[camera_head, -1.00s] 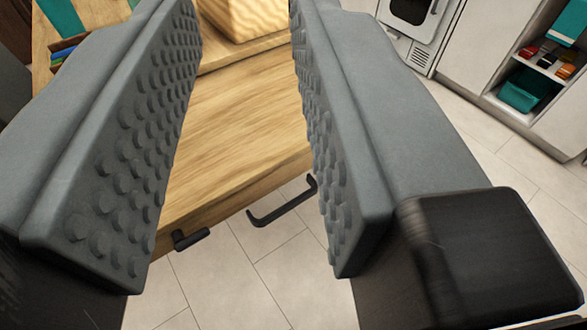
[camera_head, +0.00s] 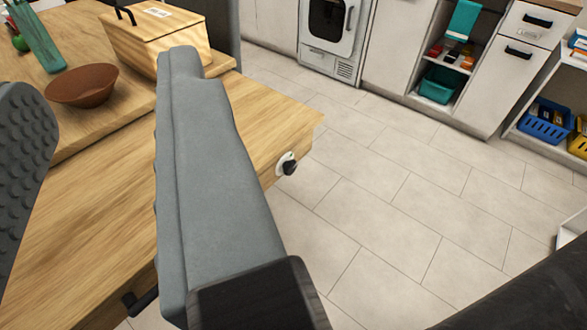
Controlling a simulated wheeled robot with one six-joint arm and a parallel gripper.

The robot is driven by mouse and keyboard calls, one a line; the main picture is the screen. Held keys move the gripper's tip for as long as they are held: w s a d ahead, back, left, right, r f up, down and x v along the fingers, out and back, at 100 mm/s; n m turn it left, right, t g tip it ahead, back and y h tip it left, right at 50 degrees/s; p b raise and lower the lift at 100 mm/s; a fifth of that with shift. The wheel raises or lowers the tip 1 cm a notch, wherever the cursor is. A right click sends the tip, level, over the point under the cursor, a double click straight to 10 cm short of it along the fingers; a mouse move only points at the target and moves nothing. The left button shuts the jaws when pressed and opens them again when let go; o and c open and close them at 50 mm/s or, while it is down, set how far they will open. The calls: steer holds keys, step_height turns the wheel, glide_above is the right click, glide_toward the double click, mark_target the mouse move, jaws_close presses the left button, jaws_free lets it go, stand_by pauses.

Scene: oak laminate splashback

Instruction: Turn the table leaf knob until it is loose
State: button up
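A small black knob (camera_head: 290,167) on a round white plate sits on the edge of the wooden table (camera_head: 95,215). It is just right of my right finger, outside the gap between the fingers, and nothing touches it. My gripper (camera_head: 100,95) is open and empty, with its grey fingers wide apart over the table. The left finger is partly cut off by the picture edge. A second black fitting (camera_head: 140,303) shows lower on the table edge, partly hidden by my right finger.
A wooden box (camera_head: 150,38) with a black handle and a brown bowl (camera_head: 82,86) stand on the table, near a teal glass vessel (camera_head: 35,38). Open tiled floor (camera_head: 400,190) lies to the right. White cabinets and an oven (camera_head: 330,28) line the back.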

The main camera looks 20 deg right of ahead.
steer(key=o, duration=0.3)
steer(key=shift+w+d, duration=0.15)
steer(key=shift+w, duration=0.05)
steer(key=shift+o, duration=1)
steer(key=w+d+f+h, duration=0.1)
steer(key=w+d+f, duration=0.1)
steer(key=w+d, duration=0.2)
steer(key=w, duration=0.3)
steer(key=shift+w+h, duration=0.2)
steer(key=shift+h, duration=0.2)
steer(key=w+d+f+n+y, duration=0.2)
steer(key=w+d+f+n, duration=0.2)
steer(key=w+d+f, duration=1.05)
steer(key=d+f+n+g+y, duration=0.1)
steer(key=d+f+y, duration=0.25)
steer(key=f, duration=0.75)
steer(key=d+f+n+g+y, duration=0.15)
steer(key=d+f, duration=0.25)
steer(key=f, duration=0.6)
steer(key=m+y, duration=0.1)
steer(key=y, duration=0.3)
glide_toward(293, 168)
steer(key=shift+t, duration=0.35)
steer(key=x, duration=0.8)
steer(key=shift+w+a+f, duration=0.15)
steer(key=shift+a+f, duration=0.1)
steer(key=shift+f, duration=0.05)
